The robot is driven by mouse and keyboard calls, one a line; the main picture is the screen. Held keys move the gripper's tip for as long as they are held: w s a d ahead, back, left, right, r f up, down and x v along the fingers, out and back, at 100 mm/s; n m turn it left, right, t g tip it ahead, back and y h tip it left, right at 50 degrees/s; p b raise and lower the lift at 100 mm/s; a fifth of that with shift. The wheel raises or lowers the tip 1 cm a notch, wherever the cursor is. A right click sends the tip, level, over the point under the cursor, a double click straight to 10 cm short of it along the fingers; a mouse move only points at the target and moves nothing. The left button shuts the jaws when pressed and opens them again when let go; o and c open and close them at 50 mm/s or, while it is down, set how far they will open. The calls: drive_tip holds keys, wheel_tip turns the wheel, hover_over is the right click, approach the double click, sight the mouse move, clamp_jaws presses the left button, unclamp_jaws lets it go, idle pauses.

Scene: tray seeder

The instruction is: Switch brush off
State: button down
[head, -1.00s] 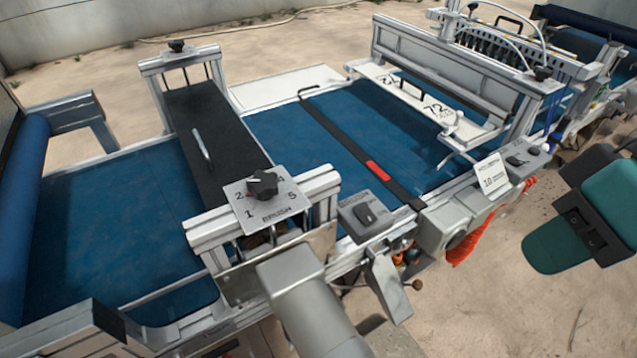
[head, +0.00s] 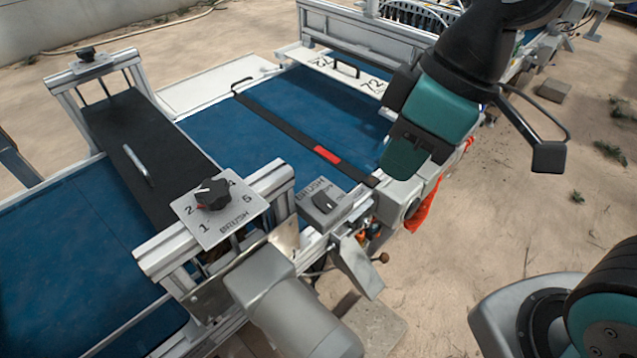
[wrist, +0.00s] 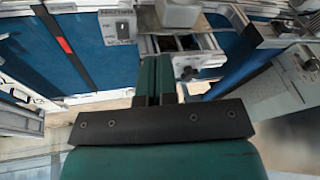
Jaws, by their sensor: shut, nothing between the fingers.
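The box also shows at the upper left in the wrist view (wrist: 123,29). Beside it, to the left in the head view, a separate black dial (head: 213,193) sits on a plate numbered 1 to 5, also labelled BRUSH. My gripper (head: 401,163) has teal fingers, shut and empty, to the right of the switch box and apart from it. The fingers (wrist: 157,80) also show in the wrist view.
A grey motor housing (head: 290,310) juts out in front of the dial plate. A black bar with a red patch (head: 327,155) crosses the blue belt (head: 240,135) behind the switch box. An angled metal plate (head: 357,268) sticks out below the box. Sandy ground lies right.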

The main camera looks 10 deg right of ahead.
sight(318, 192)
drive_tip(key=w+a+f+n+h, duration=0.1)
drive_tip(key=w+a+f+n, duration=0.1)
drive_tip(key=w+n, duration=0.3)
drive_tip(key=w+a+f+n+t+h, duration=0.1)
drive_tip(key=w+a+f+n, duration=0.1)
drive_tip(key=w+n, duration=0.4)
drive_tip(key=f+n, duration=0.1)
drive_tip(key=n, duration=0.2)
drive_tip(key=shift+w+a+t+b, duration=0.25)
drive_tip(key=shift+w+t+b, duration=0.05)
drive_tip(key=shift+b, duration=0.1)
drive_tip(key=p+x, duration=0.2)
drive_tip(key=x, duration=1.2)
drive_tip(key=shift+d+p, duration=0.15)
drive_tip(key=shift+p, duration=0.2)
